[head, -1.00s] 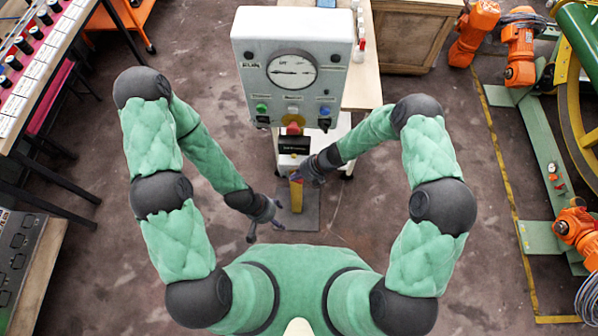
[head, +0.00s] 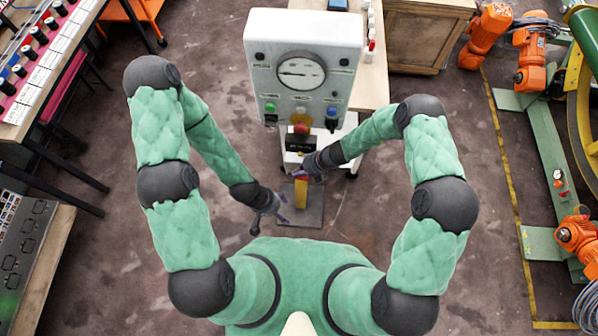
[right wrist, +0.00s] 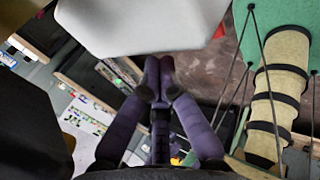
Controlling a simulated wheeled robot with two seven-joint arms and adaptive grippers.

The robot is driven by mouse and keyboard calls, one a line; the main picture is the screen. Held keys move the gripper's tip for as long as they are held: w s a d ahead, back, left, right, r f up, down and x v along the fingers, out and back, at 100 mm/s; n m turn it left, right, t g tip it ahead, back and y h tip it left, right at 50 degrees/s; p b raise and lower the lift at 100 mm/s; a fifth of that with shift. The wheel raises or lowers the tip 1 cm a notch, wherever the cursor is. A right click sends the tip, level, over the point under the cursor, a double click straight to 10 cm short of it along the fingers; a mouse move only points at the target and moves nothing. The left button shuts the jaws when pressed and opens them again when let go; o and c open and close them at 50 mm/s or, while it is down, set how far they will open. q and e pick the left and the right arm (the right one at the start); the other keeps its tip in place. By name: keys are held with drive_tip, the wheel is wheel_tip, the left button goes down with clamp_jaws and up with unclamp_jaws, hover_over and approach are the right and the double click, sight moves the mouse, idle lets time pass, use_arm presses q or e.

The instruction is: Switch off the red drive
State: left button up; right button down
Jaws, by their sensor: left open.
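A white control box (head: 262,80) with a round gauge (head: 301,71) stands in front of me in the head view. A red knob (head: 301,129) sits on its lower front below a yellow disc (head: 301,117). A green button (head: 270,107) and a blue button (head: 331,111) flank it. I cannot tell which part belongs to the red drive. My right gripper (head: 304,174) is below the box, beside a yellow post (head: 301,190). Its purple fingers meet at the tips in the right wrist view (right wrist: 157,78), with nothing visible between them. My left gripper (head: 276,212) is open and empty, lower and left of the post.
A bench with a red panel (head: 20,85) of knobs stands at the left. A wooden crate (head: 428,38) is behind right, and orange robot arms (head: 535,60) stand at the right. The brown floor (head: 110,240) around my arms is clear.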

idle(0.3)
drive_tip(key=v, duration=1.2)
drive_tip(key=shift+f, duration=0.1)
use_arm(q)
wheel_tip(320, 180, down, 11)
drive_tip(key=b, duration=1.1)
drive_tip(key=c, duration=0.5)
drive_tip(key=shift+o, duration=0.2)
use_arm(e)
drive_tip(key=s+d+f+n+h, duration=0.1)
drive_tip(key=s+f+n, duration=0.4)
drive_tip(key=n, duration=0.6)
drive_tip(key=s+d+f+n+h, duration=0.1)
drive_tip(key=s+d+f+n, duration=0.3)
drive_tip(key=n, duration=0.7)
drive_tip(key=s+d+f+n+h, duration=0.1)
drive_tip(key=s+d+f+n, duration=0.1)
drive_tip(key=s+f+n, duration=0.5)
drive_tip(key=n, duration=0.4)
drive_tip(key=shift+s+d+n, duration=0.15)
drive_tip(key=shift+s+n, duration=0.2)
drive_tip(key=shift+n, duration=0.05)
